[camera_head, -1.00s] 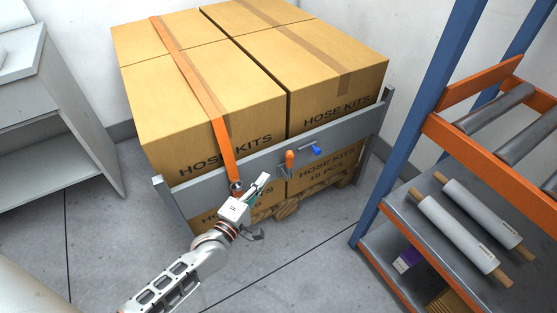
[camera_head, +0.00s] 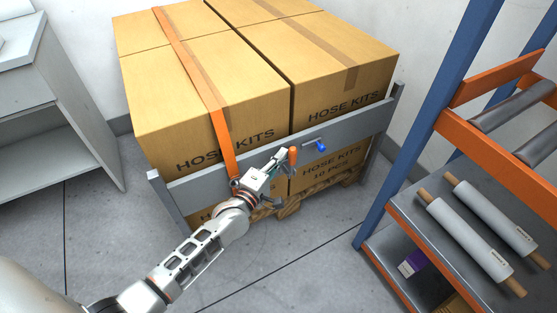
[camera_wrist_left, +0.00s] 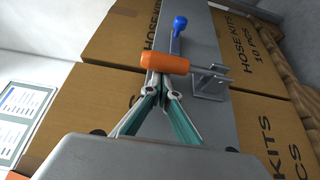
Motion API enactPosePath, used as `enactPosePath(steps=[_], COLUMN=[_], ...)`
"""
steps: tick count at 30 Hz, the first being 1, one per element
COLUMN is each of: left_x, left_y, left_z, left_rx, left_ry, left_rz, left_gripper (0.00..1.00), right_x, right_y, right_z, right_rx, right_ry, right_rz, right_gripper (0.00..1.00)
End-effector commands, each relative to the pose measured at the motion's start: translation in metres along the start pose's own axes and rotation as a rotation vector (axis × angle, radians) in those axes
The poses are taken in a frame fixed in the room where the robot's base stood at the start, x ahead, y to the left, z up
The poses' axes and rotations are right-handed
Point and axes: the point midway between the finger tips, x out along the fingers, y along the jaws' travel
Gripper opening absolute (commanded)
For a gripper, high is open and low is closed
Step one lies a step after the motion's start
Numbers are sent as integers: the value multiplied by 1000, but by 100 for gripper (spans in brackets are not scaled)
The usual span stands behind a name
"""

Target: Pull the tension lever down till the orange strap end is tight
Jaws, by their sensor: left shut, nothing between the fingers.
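The orange strap (camera_head: 207,85) runs over the boxes and down to the grey rail (camera_head: 345,132), where its end (camera_head: 230,163) is partly hidden by my wrist. A lever with an orange handle (camera_head: 292,155) is on the rail, and one with a blue knob (camera_head: 321,145) is to its right. I cannot tell which is the tension lever. My left gripper (camera_head: 282,156) is shut and empty at the orange handle. In the left wrist view, its fingertips (camera_wrist_left: 161,86) are right by the orange handle (camera_wrist_left: 165,63), with the blue knob (camera_wrist_left: 180,22) beyond. Contact is unclear. My right gripper is out of view.
Cardboard boxes (camera_head: 330,60) stand on a wooden pallet (camera_head: 290,207) behind the rail. A blue and orange rack (camera_head: 452,130) with rolls (camera_head: 482,232) stands at the right. A grey cabinet (camera_head: 50,110) is at the left. The floor in front is open.

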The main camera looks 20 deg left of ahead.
Motion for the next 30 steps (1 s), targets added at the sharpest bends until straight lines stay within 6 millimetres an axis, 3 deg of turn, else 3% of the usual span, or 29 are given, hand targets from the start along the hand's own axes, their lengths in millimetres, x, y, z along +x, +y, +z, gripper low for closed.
enactPosePath(steps=[16,30], left_x=[-3,-8], left_y=[-2,-4], left_z=[3,12], left_rx=[33,120], left_ry=[0,-2], left_rz=[17,65], left_gripper=[0,0], right_x=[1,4], right_y=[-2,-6], right_z=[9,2], right_rx=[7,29], right_ry=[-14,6], right_rz=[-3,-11], right_gripper=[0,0])
